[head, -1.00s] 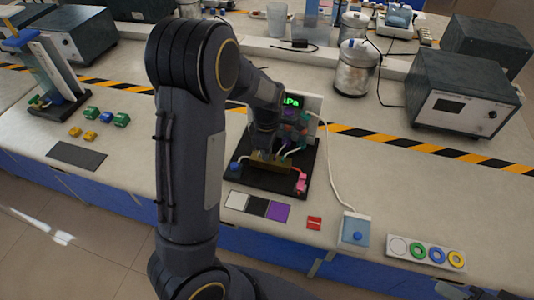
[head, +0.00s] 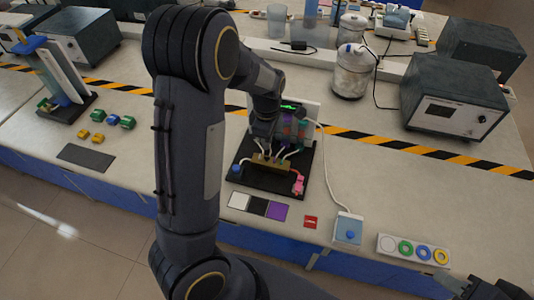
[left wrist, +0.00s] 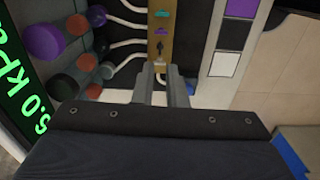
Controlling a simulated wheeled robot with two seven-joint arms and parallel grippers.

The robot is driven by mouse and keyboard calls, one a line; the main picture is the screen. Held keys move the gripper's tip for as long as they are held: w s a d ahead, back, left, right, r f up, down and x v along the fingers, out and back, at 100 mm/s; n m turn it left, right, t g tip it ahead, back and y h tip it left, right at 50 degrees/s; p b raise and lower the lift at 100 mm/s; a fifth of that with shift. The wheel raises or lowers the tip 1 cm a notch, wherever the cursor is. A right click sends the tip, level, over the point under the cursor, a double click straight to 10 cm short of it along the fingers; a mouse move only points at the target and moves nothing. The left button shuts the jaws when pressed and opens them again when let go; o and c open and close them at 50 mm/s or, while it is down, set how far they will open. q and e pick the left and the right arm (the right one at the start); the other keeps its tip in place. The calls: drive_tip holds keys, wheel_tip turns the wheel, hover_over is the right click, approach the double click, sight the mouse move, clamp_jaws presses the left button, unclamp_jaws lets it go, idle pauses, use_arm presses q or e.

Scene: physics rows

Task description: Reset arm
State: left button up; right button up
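My left arm crosses the middle of the head view. Its gripper (head: 262,143) is above the black board (head: 248,178), just behind a brass block (head: 269,162) with white tubes.
White, black and purple squares (head: 258,206), a red tag (head: 310,222), a blue-button box (head: 348,230) and a ring strip (head: 412,249) line the front edge. Green and yellow blocks (head: 112,121) lie left. A grey instrument (head: 452,98) and glass jar (head: 351,72) stand behind.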

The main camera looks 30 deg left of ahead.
idle(0.5)
use_arm(q)
drive_tip(key=s+d+r+m+t+h, duration=0.2)
drive_tip(key=s+d+r+m, duration=0.1)
drive_tip(key=s+r+m, duration=0.4)
drive_tip(key=s+d+r+m+t+h, duration=0.1)
drive_tip(key=s+d+r+m+t, duration=0.2)
drive_tip(key=s+r+m, duration=0.4)
drive_tip(key=s+d+m, duration=0.1)
drive_tip(key=s+m, duration=0.3)
drive_tip(key=s, duration=0.4)
drive_tip(key=shift+s+d+m+t+h, duration=0.15)
drive_tip(key=shift+m+t+h, duration=0.15)
drive_tip(key=shift+h, duration=0.1)
drive_tip(key=shift+r, duration=0.1)
idle(0.3)
